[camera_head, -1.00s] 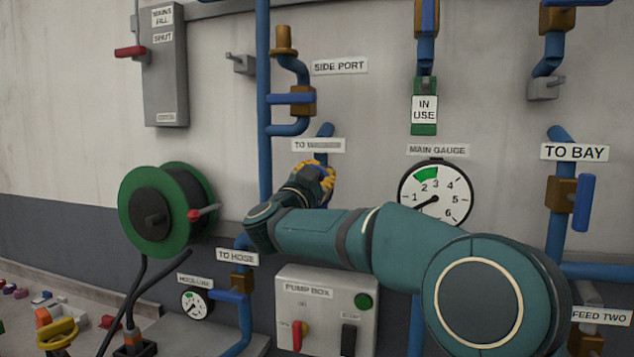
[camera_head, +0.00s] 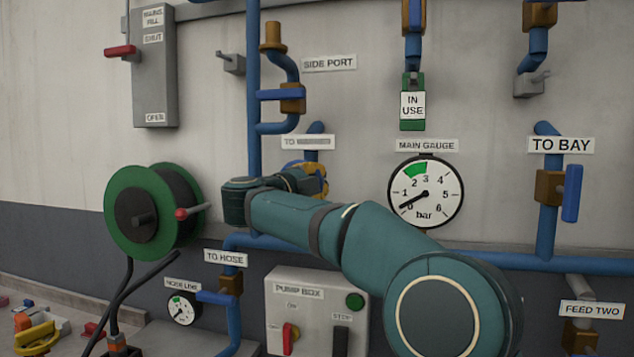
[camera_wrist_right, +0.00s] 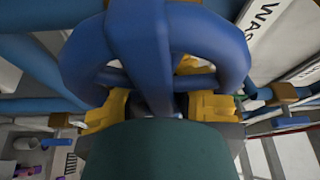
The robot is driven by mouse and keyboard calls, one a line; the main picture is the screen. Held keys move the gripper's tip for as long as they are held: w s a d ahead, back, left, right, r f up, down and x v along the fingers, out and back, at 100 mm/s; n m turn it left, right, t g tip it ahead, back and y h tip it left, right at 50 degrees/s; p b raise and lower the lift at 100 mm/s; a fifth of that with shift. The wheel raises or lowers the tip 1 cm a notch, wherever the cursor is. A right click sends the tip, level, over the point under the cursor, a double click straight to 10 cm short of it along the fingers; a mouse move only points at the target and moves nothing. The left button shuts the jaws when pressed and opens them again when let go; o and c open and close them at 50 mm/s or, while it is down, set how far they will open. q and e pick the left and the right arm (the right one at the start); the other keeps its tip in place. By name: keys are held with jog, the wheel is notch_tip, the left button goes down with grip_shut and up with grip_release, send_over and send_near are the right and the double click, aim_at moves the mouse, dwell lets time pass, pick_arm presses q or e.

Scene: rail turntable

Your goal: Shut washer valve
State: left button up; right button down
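The washer valve's blue handwheel (camera_wrist_right: 155,50) fills the upper middle of the right wrist view, with a bar across its ring. A white label starting "WAS" (camera_wrist_right: 262,18) is beside it. My right gripper (camera_wrist_right: 160,106) has its yellow fingers apart at either side of the wheel's near part; whether they press on it is hidden. In the head view my right gripper (camera_head: 312,178) is at the blue pipe below the "TO WASHER" label (camera_head: 307,142), whose last word is blurred. My wrist hides most of the wheel there. My left gripper is not in view.
The main gauge (camera_head: 425,194) is right of my right gripper, its needle near the low end. The hose reel (camera_head: 142,212) is to the left. The pump box (camera_head: 316,312) is below my forearm. The side port valve (camera_head: 290,97) is above; the bay valve (camera_head: 560,190) is far right.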

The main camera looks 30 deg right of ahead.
jog(key=shift+a+f+m+y, duration=0.1)
jog(key=shift+f+m+y, duration=0.25)
jog(key=shift+m, duration=0.65)
jog(key=shift+f, duration=0.1)
jog(key=c, duration=0.9)
grip_release()
jog(key=shift+s+a, duration=0.1)
jog(key=shift+a, duration=0.05)
jog(key=v, duration=1.1)
jog(key=shift+a+r, duration=0.25)
jog(key=shift+a, duration=0.15)
jog(key=shift+s, duration=0.1)
